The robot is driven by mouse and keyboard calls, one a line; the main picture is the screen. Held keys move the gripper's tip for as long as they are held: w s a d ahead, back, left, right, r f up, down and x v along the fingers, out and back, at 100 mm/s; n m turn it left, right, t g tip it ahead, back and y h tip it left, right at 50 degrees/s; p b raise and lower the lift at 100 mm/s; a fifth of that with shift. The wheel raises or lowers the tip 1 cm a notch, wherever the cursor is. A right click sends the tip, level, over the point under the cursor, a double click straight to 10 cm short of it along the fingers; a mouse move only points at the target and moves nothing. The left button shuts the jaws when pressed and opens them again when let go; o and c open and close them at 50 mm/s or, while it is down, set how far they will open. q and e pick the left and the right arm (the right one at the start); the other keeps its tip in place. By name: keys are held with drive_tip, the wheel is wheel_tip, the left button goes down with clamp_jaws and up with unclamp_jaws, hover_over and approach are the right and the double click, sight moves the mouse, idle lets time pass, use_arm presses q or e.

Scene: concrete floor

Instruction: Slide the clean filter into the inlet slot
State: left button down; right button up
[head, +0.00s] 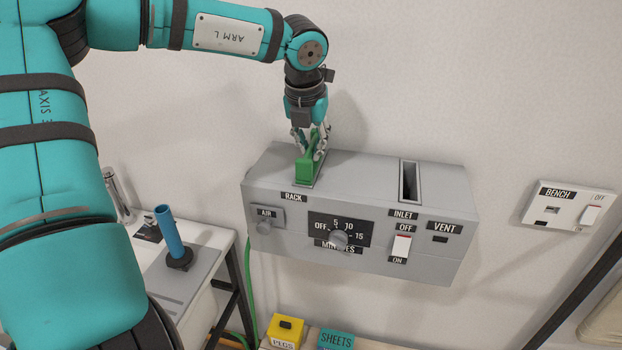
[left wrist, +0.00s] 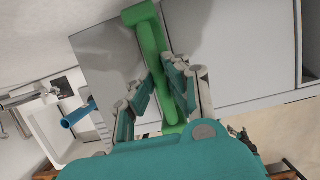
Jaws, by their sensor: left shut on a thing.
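A green filter (head: 304,170) stands upright at the rack position on top of the grey wall unit (head: 270,211), at its left end. My left gripper (head: 309,147) comes down from above and is shut on the filter. In the left wrist view the green filter (left wrist: 152,42) lies between the fingers of the left gripper (left wrist: 172,85). The inlet slot (head: 409,181) is a dark, narrow opening in the unit's top, to the right, and looks empty. How deep the filter sits in the rack is hidden. My right gripper is not in view.
The unit's front has a dial (head: 339,239), an air knob (head: 264,227) and an inlet switch (head: 401,247). A bench switch (head: 562,205) is on the wall at right. A blue tube (head: 172,236) stands on a side table at left. The unit's top is clear between rack and inlet.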

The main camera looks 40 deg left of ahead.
use_arm(q)
drive_tip(key=shift+r, duration=0.6)
drive_tip(key=shift+r, duration=0.1)
drive_tip(key=shift+r+p, duration=1.15)
drive_tip(key=shift+r, duration=0.9)
wheel_tip(320, 180, up, 7)
drive_tip(key=p, duration=0.3)
drive_tip(key=shift+f+p, duration=0.2)
drive_tip(key=shift+p, duration=0.15)
